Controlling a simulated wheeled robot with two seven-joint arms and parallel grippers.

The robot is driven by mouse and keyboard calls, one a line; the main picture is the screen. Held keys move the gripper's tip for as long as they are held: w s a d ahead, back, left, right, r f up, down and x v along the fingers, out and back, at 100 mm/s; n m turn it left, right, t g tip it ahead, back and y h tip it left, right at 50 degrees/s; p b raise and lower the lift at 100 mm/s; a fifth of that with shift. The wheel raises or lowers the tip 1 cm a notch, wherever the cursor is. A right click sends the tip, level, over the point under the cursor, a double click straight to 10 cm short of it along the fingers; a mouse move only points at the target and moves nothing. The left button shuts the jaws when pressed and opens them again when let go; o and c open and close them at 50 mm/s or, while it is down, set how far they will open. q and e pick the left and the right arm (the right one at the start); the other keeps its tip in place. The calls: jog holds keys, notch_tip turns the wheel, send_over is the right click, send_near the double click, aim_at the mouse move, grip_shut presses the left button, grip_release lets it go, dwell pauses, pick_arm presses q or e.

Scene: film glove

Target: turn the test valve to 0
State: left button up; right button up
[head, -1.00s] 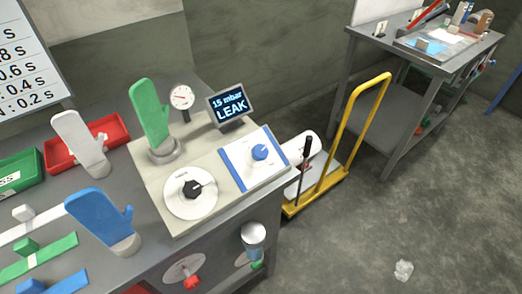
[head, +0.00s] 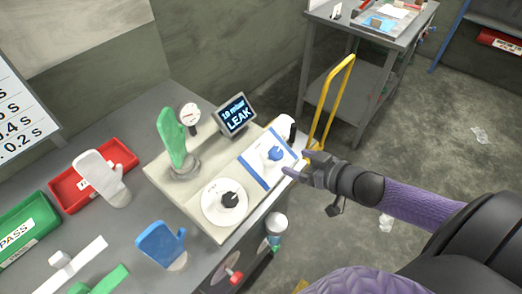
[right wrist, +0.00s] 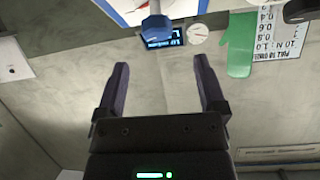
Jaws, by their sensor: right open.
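A blue knob (head: 274,154) sits on a white panel with a blue border, at the right of the beige test bench top (head: 165,180). A black knob (head: 230,199) sits on a round white dial nearby; I cannot read any valve labels. My right gripper (head: 297,165) is open and empty, just right of the blue knob and apart from it. In the right wrist view the blue knob (right wrist: 157,28) lies beyond the gap between the open fingers (right wrist: 161,65). A small screen (head: 236,115) reads "10 mbar LEAK". My left gripper is out of view.
A green glove (head: 172,138) stands on the bench beside a round gauge (head: 190,116). White (head: 100,178) and blue (head: 160,243) gloves, a red tray (head: 75,196) and a green tray (head: 20,226) are left. A yellow-handled cart (head: 343,90) stands behind my right gripper.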

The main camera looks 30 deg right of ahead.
aim_at(279, 155)
jog(key=b+x, duration=0.2)
jog(key=x, duration=0.4)
jog(key=shift+w+d+f, duration=0.1)
jog(key=shift+w+f, duration=0.15)
jog(key=shift+w, duration=0.05)
jog(key=shift+w+f, duration=0.2)
jog(key=shift+w, duration=0.35)
jog(key=shift+c, duration=1)
grip_shut()
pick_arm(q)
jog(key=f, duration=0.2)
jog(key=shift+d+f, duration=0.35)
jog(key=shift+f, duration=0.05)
